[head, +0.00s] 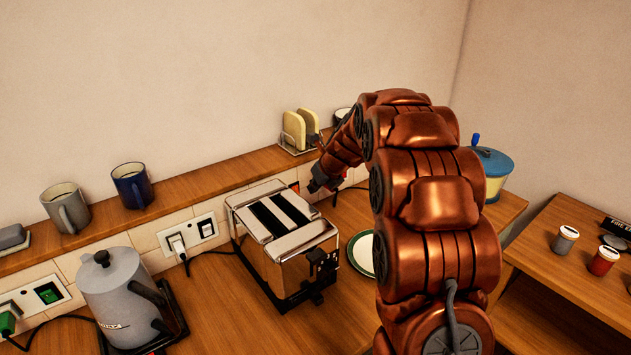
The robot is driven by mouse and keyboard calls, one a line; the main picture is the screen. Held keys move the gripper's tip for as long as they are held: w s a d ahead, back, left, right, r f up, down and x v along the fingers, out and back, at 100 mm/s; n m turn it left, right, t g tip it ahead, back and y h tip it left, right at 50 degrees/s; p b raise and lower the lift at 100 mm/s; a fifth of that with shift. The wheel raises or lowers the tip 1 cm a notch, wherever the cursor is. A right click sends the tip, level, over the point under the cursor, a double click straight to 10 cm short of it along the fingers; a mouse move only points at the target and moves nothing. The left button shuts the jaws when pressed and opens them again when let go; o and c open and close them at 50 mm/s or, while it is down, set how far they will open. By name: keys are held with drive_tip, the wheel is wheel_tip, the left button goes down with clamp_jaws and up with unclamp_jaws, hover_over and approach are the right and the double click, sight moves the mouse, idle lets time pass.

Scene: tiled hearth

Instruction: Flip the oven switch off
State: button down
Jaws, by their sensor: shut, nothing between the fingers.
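My copper-coloured arm reaches over the counter, and my gripper (316,186) is small and dark at its end. It is shut and empty, close to the wall behind the toaster. A small orange-red switch (295,187) shows on the tiles just left of the fingertips. I cannot tell whether they touch it. No label is readable, so I cannot tell for sure which switch is the oven's. A green switch (48,293) is at the far left.
A chrome toaster (284,246) stands below my gripper. A grey kettle (121,301) is at the left. Two mugs, grey (66,207) and blue (132,186), and a toast rack (300,132) stand on the ledge. A green-rimmed plate (361,254) lies partly behind my arm.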

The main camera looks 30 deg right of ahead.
drive_tip(key=w+r+p+x, duration=0.1)
drive_tip(key=p+x, duration=0.2)
drive_tip(key=x, duration=0.6)
drive_tip(key=shift+w+a, duration=0.25)
drive_tip(key=shift+w, duration=0.25)
